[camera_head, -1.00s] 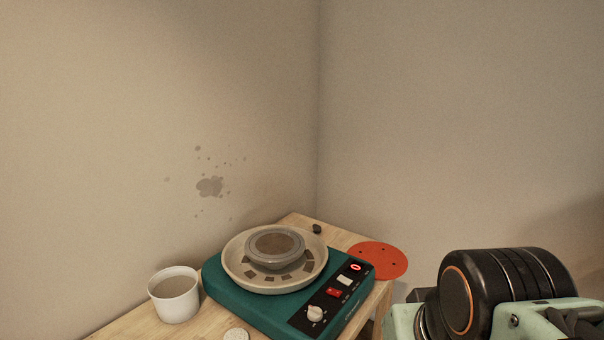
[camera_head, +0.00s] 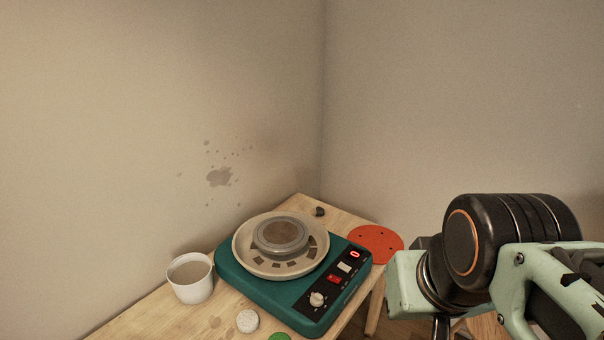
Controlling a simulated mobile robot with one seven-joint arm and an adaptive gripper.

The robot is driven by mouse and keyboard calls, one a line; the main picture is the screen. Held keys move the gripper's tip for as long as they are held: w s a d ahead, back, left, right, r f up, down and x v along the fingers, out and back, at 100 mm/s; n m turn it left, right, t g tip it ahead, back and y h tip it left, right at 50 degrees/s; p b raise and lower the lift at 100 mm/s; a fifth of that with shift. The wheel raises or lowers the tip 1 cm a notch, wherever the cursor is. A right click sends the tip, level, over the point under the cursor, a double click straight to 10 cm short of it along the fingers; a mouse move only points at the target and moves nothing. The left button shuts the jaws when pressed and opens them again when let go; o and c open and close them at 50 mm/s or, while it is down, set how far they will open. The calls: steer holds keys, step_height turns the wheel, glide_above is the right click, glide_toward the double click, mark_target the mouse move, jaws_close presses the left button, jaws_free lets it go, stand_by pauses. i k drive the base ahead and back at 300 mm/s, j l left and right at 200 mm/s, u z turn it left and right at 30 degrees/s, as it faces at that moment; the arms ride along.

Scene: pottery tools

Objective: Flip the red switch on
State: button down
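The red switch (camera_head: 334,279) is on the dark control panel of a teal pottery wheel (camera_head: 262,292), between a white knob (camera_head: 317,299) and a white switch (camera_head: 345,267). A small red lit display (camera_head: 354,254) is at the panel's far end. I cannot tell which way the red switch is tilted. My arm, with pale green and black parts, is at the lower right, apart from the wheel. The fingers of my gripper are not visible.
The wheel stands on a wooden table (camera_head: 145,318). A white cup (camera_head: 190,279) is left of it. A pale round piece (camera_head: 247,321) and a green item (camera_head: 280,337) lie in front. A red-orange disc (camera_head: 375,243) is behind right. Walls meet behind the table.

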mark_target(334, 278)
steer(key=i+l+u, duration=0.3)
steer(key=i+l+z, duration=0.25)
steer(key=i+l, duration=0.7)
steer(key=j+u, duration=0.1)
steer(key=k+j, duration=0.05)
